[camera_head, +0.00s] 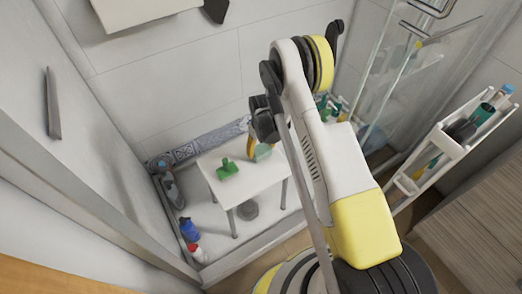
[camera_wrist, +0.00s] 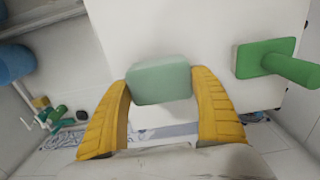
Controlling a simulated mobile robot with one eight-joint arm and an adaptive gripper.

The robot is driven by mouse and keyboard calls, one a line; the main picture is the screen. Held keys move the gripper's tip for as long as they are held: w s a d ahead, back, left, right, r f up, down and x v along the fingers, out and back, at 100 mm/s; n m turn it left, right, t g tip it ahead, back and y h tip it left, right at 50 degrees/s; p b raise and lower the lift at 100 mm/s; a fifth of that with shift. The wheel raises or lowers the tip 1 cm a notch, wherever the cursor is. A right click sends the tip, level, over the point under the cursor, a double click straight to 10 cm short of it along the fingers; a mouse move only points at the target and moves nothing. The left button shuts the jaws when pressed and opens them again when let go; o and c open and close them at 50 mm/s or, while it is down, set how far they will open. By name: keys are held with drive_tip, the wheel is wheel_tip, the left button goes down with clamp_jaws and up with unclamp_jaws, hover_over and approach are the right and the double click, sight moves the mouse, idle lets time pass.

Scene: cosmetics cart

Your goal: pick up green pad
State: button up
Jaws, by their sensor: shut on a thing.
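The pale green pad (camera_wrist: 160,82) is a rounded block between the yellow fingers of my gripper (camera_wrist: 159,84) in the wrist view. My gripper is shut on it, one finger against each side. In the head view the pad (camera_head: 263,152) shows small beside the gripper (camera_head: 254,150), at the back right of the white table (camera_head: 207,164). I cannot tell whether the pad touches the tabletop.
A brighter green handled tool (camera_head: 227,170) lies on the table, left of my gripper; it also shows in the wrist view (camera_wrist: 266,60). A blue bottle (camera_head: 189,229) and a red-and-white bottle (camera_head: 196,252) stand on the floor. A white cart (camera_head: 442,142) stands right.

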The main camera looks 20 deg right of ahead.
sight(262, 148)
wheel_tip(262, 148, up, 4)
drive_tip(key=shift+s+d+f+p, duration=0.1)
drive_tip(key=shift+f+p, duration=0.15)
drive_tip(key=shift+p, duration=0.6)
drive_tip(key=s+d+r+p, duration=0.3)
drive_tip(key=s+d+r, duration=0.3)
drive_tip(key=d, duration=0.3)
drive_tip(key=shift+d+p, duration=0.35)
drive_tip(key=shift+d, duration=0.05)
